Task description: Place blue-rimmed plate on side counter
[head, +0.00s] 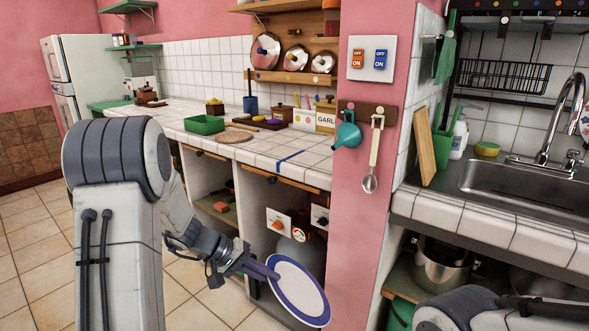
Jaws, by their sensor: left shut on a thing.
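A white plate with a blue rim (298,287) is held tilted, its face turned up toward me, in front of the open shelf under the tiled counter. My left gripper (268,272) is shut on the plate's left edge. The plate is lower than the counter top. A tiled side counter (285,158) runs along the wall at the centre, with a blue stripe near its right end. Part of my right arm shows at the lower right, but its gripper is not in view.
A green tray (204,124), a round wooden board (231,137) and a dark tray of food stand on the counter. The counter's right end is mostly bare. A pink pillar (363,220) with a hanging ladle borders it. A sink (530,185) is at the right.

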